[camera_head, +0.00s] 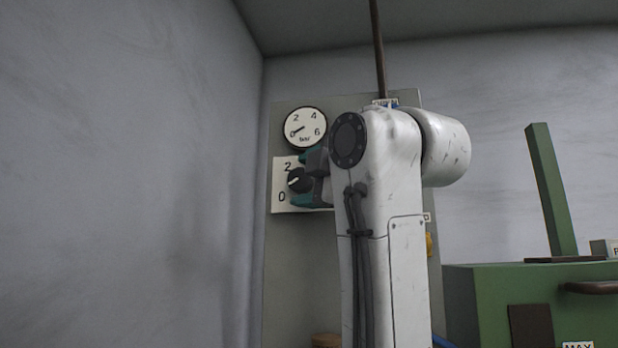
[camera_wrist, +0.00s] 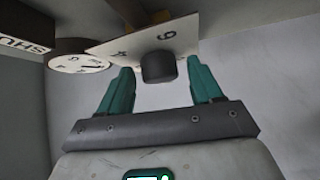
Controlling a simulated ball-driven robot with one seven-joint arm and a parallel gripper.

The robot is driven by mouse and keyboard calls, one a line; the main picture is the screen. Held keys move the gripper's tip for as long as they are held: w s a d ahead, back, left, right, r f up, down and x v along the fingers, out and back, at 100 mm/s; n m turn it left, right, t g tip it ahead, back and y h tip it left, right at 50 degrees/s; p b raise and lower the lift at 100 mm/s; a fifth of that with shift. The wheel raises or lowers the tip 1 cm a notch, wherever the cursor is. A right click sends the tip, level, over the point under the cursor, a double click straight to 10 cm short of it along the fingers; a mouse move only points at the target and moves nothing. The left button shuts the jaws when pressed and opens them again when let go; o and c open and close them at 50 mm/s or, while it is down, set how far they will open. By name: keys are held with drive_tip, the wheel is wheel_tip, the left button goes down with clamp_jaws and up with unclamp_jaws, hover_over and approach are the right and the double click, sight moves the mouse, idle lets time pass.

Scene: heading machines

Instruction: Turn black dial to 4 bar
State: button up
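The black dial (camera_head: 298,181) sits on a white scale plate (camera_head: 282,172) marked 2 and 0 on its visible left side. A pale mark on the dial points left, between 0 and 2. In the wrist view the dial (camera_wrist: 158,68) stands out from the plate (camera_wrist: 126,45), where 4 and 6 show. My gripper (camera_wrist: 159,66) is open, its teal fingers on either side of the dial with a visible gap at each side. In the head view the gripper (camera_head: 311,179) partly covers the plate's right side.
A round bar gauge (camera_head: 305,128) above the plate has its needle pointing lower left, near 0. Both are on a grey panel (camera_head: 293,250) close to the left wall. A green machine (camera_head: 480,300) with a lever (camera_head: 552,190) stands right.

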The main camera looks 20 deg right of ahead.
drive_tip(key=c, duration=0.9)
drive_tip(key=shift+f+b, duration=0.2)
drive_tip(key=shift+b, duration=0.15)
